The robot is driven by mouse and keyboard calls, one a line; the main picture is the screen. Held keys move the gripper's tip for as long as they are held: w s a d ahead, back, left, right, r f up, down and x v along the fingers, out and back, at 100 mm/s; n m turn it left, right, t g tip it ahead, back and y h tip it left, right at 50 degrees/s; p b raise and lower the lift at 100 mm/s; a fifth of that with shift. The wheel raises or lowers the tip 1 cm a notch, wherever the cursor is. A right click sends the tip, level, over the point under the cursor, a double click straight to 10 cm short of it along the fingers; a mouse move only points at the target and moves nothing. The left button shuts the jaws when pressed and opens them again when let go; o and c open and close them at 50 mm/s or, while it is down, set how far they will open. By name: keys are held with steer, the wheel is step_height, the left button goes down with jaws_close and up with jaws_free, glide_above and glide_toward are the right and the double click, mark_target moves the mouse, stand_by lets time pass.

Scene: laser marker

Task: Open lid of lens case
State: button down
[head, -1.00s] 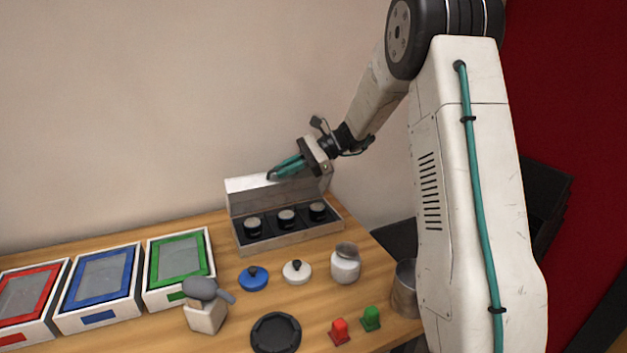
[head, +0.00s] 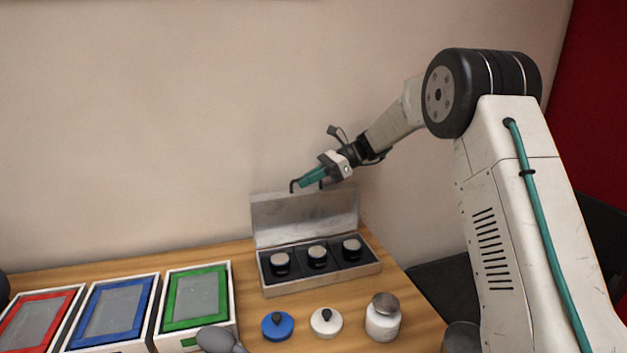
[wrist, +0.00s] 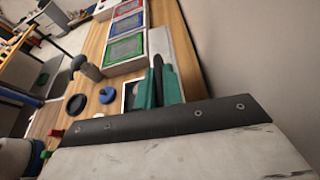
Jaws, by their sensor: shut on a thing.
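The lens case (head: 325,282) is a long grey box near the back of the table in the head view. Its silver lid (head: 305,215) stands raised, about upright, along the back edge. Three black lenses with pale tops (head: 317,256) sit in a row in the dark inside. My gripper (head: 306,186), with teal fingers and dark tips, is at the lid's top edge and is shut on the lid. The wrist view shows the fingers (wrist: 159,68) close together over the pale lid (wrist: 160,42); the exact contact is hard to see.
Red (head: 40,320), blue (head: 112,310) and green (head: 197,297) framed trays stand to the left. A blue knobbed lid (head: 277,326), a white knobbed lid (head: 326,322) and a white jar (head: 383,320) stand in front of the case. The wall is close behind.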

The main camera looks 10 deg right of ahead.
mark_target(333, 186)
steer(key=shift+w, duration=0.1)
stand_by(0.3)
steer(key=c, duration=1.5)
jaws_free()
steer(key=shift+d, duration=0.1)
steer(key=v, duration=0.7)
steer(key=shift+d+r, duration=0.1)
steer(key=shift+d, duration=0.2)
